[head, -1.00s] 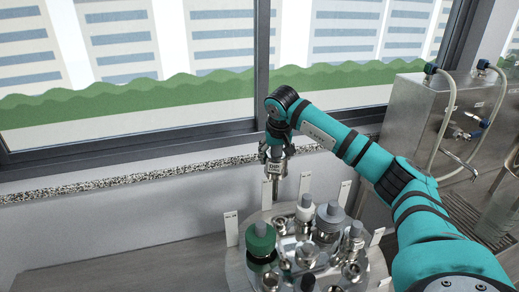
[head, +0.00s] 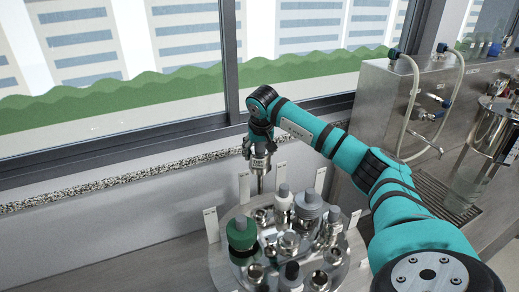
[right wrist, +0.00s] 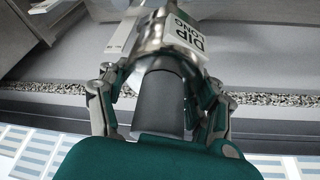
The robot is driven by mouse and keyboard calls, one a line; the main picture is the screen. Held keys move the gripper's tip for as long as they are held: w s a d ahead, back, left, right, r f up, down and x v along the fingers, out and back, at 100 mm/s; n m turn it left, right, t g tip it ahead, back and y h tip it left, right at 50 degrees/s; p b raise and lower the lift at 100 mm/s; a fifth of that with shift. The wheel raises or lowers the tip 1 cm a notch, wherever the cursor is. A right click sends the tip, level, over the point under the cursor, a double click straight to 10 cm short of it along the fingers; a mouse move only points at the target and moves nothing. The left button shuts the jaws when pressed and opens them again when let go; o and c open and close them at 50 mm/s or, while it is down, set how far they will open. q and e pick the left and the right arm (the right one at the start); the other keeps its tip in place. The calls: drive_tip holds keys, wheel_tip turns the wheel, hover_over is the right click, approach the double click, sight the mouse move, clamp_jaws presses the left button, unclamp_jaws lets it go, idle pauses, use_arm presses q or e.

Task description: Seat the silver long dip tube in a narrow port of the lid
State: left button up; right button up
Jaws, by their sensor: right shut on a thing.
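The silver long dip tube (head: 260,163) has a label reading DIP LONG, readable in the right wrist view (right wrist: 186,38). My right gripper (right wrist: 160,90) is shut on its top, with a finger on each side. In the head view my right gripper (head: 259,146) holds the tube roughly upright at the far side of the lid. The round metal lid (head: 222,262) carries several ports and fittings. The tube's lower end is close to the lid's far edge; I cannot tell whether it touches or enters a port. My left gripper is not in view.
A green cap (head: 241,234), a white fitting (head: 283,199) and a grey cap (head: 307,205) stand on the lid. Pale label tags (head: 211,224) stand around its rim. A steel cabinet with hoses (head: 375,100) is at the right. The counter left of the lid is clear.

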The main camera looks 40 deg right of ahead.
drive_tip(key=shift+f+b, duration=0.7)
drive_tip(key=shift+f, duration=0.6)
use_arm(q)
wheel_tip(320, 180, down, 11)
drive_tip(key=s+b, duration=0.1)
drive_tip(key=b, duration=0.8)
use_arm(e)
wheel_tip(320, 180, down, 16)
idle(0.5)
use_arm(q)
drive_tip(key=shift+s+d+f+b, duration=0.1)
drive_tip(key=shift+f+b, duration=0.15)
drive_tip(key=shift+b, duration=0.15)
use_arm(e)
drive_tip(key=shift+f, duration=0.2)
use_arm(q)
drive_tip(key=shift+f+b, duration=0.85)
use_arm(e)
drive_tip(key=shift+f, duration=1.25)
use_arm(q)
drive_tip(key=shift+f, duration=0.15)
use_arm(e)
drive_tip(key=shift+f, duration=0.2)
drive_tip(key=o, duration=1.5)
drive_tip(key=shift+c, duration=0.2)
